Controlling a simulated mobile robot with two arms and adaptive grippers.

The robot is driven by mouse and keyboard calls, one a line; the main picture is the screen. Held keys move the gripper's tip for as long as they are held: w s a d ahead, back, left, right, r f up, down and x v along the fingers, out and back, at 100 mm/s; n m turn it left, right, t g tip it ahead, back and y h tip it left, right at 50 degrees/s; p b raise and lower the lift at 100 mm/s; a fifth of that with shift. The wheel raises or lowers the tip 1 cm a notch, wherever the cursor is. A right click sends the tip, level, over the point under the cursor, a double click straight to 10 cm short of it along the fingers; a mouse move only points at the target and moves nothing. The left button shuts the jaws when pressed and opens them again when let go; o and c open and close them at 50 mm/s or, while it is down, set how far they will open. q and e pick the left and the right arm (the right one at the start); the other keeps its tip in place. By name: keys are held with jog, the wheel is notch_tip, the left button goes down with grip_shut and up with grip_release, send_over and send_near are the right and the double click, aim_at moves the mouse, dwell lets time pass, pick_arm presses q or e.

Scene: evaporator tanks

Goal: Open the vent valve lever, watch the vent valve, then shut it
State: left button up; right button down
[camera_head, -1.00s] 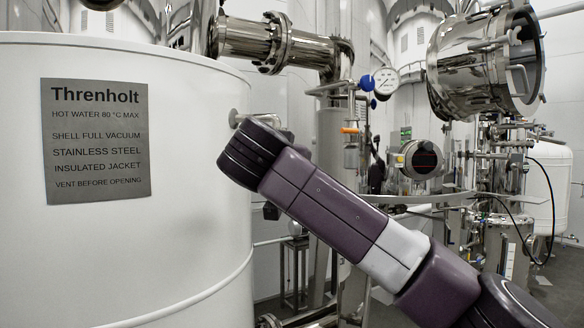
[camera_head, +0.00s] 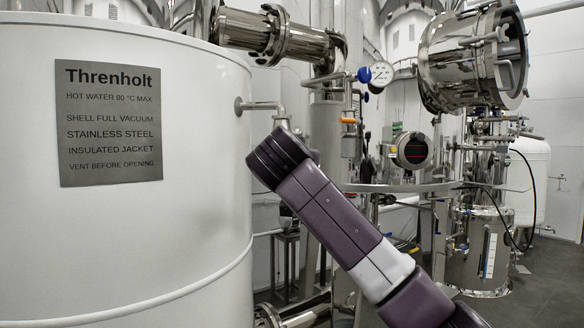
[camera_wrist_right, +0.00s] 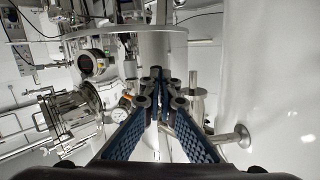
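An orange lever (camera_head: 348,121) and blue handles (camera_head: 364,75) sit on the pipework beside a pressure gauge (camera_head: 382,73); I cannot tell which is the vent valve lever. The gauge also shows in the right wrist view (camera_wrist_right: 125,102). My right arm rises from the lower right in the head view, ending in front of the white tank; its gripper is hidden there. In the right wrist view my right gripper (camera_wrist_right: 162,103) has its blue-padded fingers apart, with nothing seen held between them. My left gripper is not in view.
The white Threnholt tank (camera_head: 200,230) fills the left, with a bent pipe (camera_head: 262,106) on its side. A steel vessel (camera_head: 470,60) hangs at upper right. A round steel plate (camera_head: 400,187) stands behind my arm. Bare floor shows at lower right.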

jog(key=shift+w+d+f+p, duration=0.25)
jog(key=shift+w+d+f, duration=0.05)
jog(key=shift+w, duration=0.2)
jog(key=shift+w+d+f+p, duration=0.2)
jog(key=shift+w+d+f, duration=0.1)
jog(key=shift+w, duration=0.15)
jog(key=shift+w+f, duration=0.15)
jog(key=shift+w, duration=0.05)
jog(key=s+a+r, duration=0.1)
jog(key=s+r, duration=0.1)
jog(key=s, duration=0.9)
jog(key=shift+s+a, duration=0.15)
jog(key=shift+s, duration=0.25)
dwell(4.6)
